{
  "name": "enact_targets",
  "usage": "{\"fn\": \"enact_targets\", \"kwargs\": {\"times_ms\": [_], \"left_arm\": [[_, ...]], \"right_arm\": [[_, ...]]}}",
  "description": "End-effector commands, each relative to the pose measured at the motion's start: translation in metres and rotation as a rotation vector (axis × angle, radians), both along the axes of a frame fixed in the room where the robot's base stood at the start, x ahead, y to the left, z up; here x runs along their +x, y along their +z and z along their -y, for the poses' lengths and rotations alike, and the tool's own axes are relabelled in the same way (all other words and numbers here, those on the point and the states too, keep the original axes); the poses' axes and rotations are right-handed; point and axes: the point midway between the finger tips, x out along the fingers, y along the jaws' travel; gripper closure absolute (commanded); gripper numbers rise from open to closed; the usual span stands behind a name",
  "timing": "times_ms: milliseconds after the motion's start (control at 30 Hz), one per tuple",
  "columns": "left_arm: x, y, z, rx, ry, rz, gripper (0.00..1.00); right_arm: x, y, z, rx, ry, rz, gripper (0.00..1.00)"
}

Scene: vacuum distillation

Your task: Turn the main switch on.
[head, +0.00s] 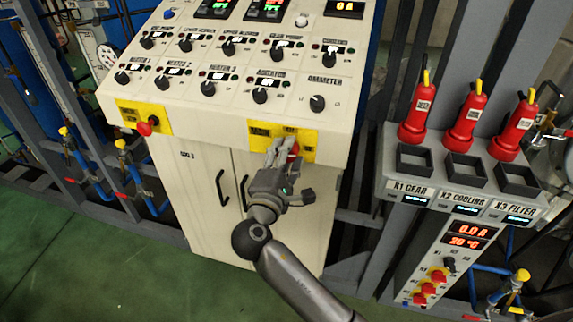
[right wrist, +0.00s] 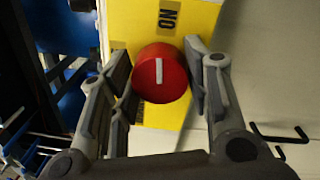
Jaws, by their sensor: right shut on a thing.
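The main switch is a red round knob (right wrist: 160,75) with a white line, on a yellow plate (right wrist: 200,16). The line runs roughly upright in the right wrist view, and a dark "ON" label (right wrist: 168,17), turned sideways, lies above the knob. In the head view the yellow plate (head: 309,143) is at the right of the cabinet's sloped panel, with the knob (head: 294,149) partly hidden by my fingers. My right gripper (head: 283,148) is shut on the knob, one finger on each side. The fingers also show in the right wrist view (right wrist: 160,80). My left gripper is out of view.
A second yellow plate with a red button (head: 145,128) is at the panel's left. Rows of black knobs (head: 260,95) sit above. Cabinet doors with black handles (head: 222,188) are below. A grey stand (head: 440,195) with red devices (head: 467,120) stands at right.

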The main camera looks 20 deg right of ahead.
Motion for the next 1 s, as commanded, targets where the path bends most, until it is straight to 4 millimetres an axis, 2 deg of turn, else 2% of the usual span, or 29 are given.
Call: {"fn": "enact_targets", "kwargs": {"times_ms": [33, 300, 867, 900, 1000], "left_arm": [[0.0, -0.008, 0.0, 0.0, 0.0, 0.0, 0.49], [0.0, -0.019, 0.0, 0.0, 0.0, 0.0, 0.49], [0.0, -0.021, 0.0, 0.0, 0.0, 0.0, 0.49], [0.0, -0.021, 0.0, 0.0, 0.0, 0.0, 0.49], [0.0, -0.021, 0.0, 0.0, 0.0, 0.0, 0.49]], "right_arm": [[0.0, -0.005, 0.0, 0.026, -0.001, 0.014, 0.8], [0.0, -0.004, 0.0, 0.108, -0.001, 0.069, 0.8], [0.0, -0.002, 0.0, 0.134, -0.001, 0.085, 0.8], [0.0, -0.002, 0.0, 0.133, -0.001, 0.084, 0.53], [0.0, -0.002, 0.0, 0.133, -0.001, 0.084, 0.4]]}}
